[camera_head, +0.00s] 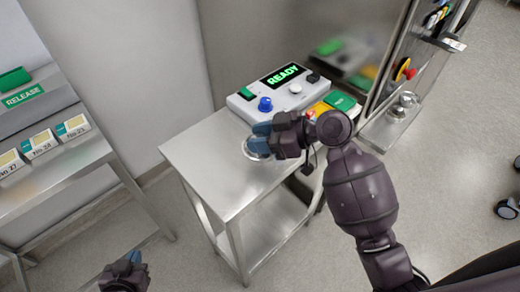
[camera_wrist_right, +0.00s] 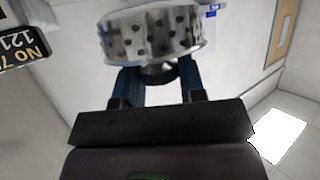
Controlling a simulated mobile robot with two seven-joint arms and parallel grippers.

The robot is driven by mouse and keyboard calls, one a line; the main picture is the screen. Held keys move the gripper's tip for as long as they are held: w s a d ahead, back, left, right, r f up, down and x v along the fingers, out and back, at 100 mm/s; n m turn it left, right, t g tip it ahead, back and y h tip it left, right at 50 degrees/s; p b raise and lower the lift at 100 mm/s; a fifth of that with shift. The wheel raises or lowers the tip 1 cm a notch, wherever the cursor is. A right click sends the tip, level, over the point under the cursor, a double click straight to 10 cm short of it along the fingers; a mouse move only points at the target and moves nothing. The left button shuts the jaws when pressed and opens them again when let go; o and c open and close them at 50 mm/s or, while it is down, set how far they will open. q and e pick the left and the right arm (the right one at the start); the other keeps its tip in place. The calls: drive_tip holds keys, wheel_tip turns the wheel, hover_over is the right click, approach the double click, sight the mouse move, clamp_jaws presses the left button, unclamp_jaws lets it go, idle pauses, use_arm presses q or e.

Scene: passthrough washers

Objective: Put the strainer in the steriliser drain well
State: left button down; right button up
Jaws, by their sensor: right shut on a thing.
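The strainer (camera_wrist_right: 155,36) is a shiny metal cup with rows of round holes in its wall. In the right wrist view it sits at the tips of my right gripper (camera_wrist_right: 160,85), whose blue fingers are shut on its narrower end. In the head view my right gripper (camera_head: 262,137) is over the steel table, and only a rim of the strainer (camera_head: 256,151) shows below the fingers. I cannot tell if it touches the table. The steel ledge at the machine (camera_head: 380,133) holds a round metal fitting (camera_head: 402,106); whether this is the drain well is unclear. My left gripper (camera_head: 126,268) is low at the left, away from everything.
A control box (camera_head: 283,88) reading READY stands at the back of the steel table (camera_head: 215,160), close to my right gripper. A green and yellow panel (camera_head: 340,102) is beside it. The table's front left is clear.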

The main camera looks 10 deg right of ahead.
drive_tip(key=shift+f, duration=2.35)
drive_tip(key=shift+f, duration=0.1)
drive_tip(key=o, duration=1)
drive_tip(key=shift+c, duration=0.2)
drive_tip(key=b+v, duration=0.1)
drive_tip(key=v, duration=1.1)
